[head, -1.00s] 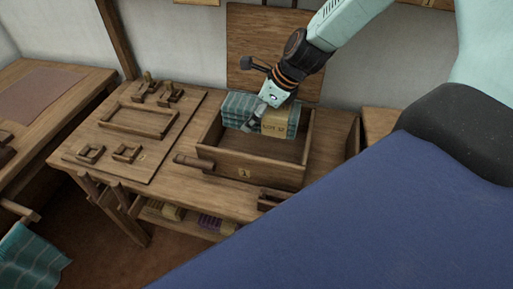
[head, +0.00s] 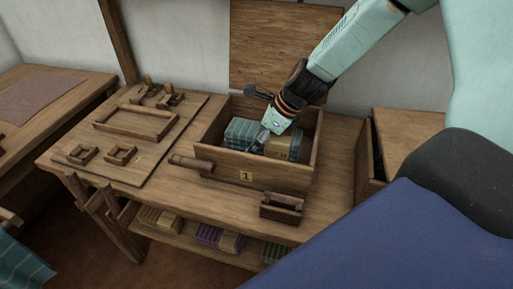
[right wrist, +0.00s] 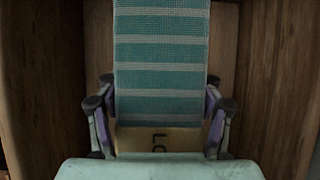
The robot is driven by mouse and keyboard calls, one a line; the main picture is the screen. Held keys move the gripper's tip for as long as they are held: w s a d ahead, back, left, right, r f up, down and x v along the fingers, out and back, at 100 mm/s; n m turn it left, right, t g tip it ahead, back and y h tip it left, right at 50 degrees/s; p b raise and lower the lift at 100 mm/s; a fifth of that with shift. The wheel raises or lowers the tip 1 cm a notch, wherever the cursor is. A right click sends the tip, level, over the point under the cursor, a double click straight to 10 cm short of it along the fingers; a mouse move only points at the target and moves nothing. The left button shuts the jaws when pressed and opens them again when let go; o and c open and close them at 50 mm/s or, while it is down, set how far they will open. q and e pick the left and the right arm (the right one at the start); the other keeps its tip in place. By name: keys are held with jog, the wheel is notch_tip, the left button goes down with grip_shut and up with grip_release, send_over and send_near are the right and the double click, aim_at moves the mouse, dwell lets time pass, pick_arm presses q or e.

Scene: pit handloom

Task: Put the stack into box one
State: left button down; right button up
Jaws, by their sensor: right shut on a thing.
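The stack (head: 242,131) is folded teal cloth with pale stripes and a tan paper band lettered at one end. It sits down inside box one (head: 215,168), a wooden box with a "1" plate on its front. My right gripper (head: 262,143) reaches into the box and is shut on the stack. In the right wrist view the stack (right wrist: 162,60) lies between the two fingers, with wooden box walls on both sides. I cannot tell whether the stack touches the box floor. My left gripper is not in view.
Box one stands on a wooden bench with a board of small wooden frames (head: 135,122) to its left. A small wooden holder (head: 282,208) stands before it. More banded stacks (head: 220,238) lie on the shelf below. An upright wooden panel (head: 270,45) stands behind.

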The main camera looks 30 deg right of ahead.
jog(key=shift+d+f+b, duration=0.15)
jog(key=shift+f+b, duration=0.15)
jog(key=shift+f, duration=0.45)
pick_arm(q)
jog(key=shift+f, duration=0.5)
pick_arm(e)
jog(key=shift+r, duration=0.1)
jog(key=o, duration=1.2)
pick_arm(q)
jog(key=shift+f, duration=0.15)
pick_arm(e)
jog(key=shift+o, duration=0.2)
